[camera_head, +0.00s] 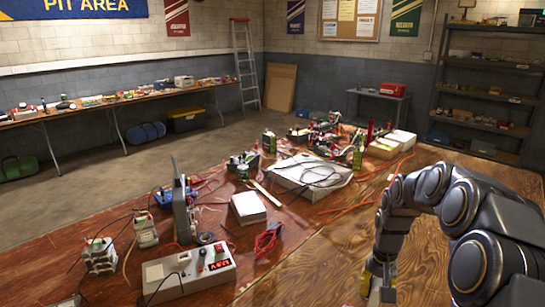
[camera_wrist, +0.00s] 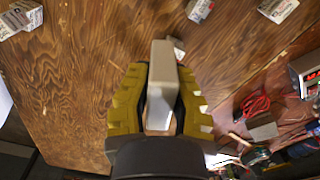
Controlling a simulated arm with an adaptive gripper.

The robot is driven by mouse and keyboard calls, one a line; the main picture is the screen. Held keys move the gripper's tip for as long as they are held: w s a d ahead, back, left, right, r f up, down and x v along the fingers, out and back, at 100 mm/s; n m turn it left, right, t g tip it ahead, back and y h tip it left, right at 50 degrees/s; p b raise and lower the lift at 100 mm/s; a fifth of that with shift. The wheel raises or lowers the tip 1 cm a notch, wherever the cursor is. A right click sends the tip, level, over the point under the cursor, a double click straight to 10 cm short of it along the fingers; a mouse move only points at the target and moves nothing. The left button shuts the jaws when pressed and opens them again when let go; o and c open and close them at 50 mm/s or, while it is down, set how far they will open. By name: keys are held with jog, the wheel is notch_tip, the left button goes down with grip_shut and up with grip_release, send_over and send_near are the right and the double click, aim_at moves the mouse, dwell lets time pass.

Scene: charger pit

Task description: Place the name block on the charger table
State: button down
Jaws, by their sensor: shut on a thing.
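My gripper (camera_wrist: 160,105) has yellow fingers and is shut on a plain pale block, which I take for the name block (camera_wrist: 163,72). The block stands out past the fingertips; I see no lettering on its visible faces. In the head view my gripper (camera_head: 379,284) is low at the bottom right, over the bare wood of the charger table (camera_head: 318,262). The block is mostly hidden there by the fingers. The wood table (camera_wrist: 95,60) also fills most of the wrist view. I cannot tell whether the block touches the tabletop.
Small printed boxes (camera_wrist: 198,9) lie near the top of the wrist view. A white charger unit with a red display (camera_head: 190,272), a white block (camera_head: 248,207) and a red cable coil (camera_head: 268,239) lie left of my gripper. The wood between is clear.

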jog(key=a+r+n, duration=0.5)
jog(key=a+r, duration=0.3)
jog(key=a, duration=0.5)
jog(key=s+d+f+n, duration=0.3)
jog(key=d+f, duration=0.4)
jog(key=f, duration=0.4)
jog(key=shift+s+a+f+n, duration=0.2)
jog(key=shift+s+f+n, duration=0.8)
jog(key=shift+f, duration=1.8)
jog(key=shift+s+a+f+n, duration=0.25)
jog(key=shift+s+f+n, duration=0.8)
jog(key=shift+f, duration=1.8)
jog(key=shift+s+a+f+n, duration=0.2)
jog(key=shift+s+f+n, duration=0.8)
jog(key=shift+f, duration=1.8)
jog(key=shift+f, duration=0.1)
jog(key=c, duration=1.1)
grip_release()
jog(key=shift+c, duration=0.2)
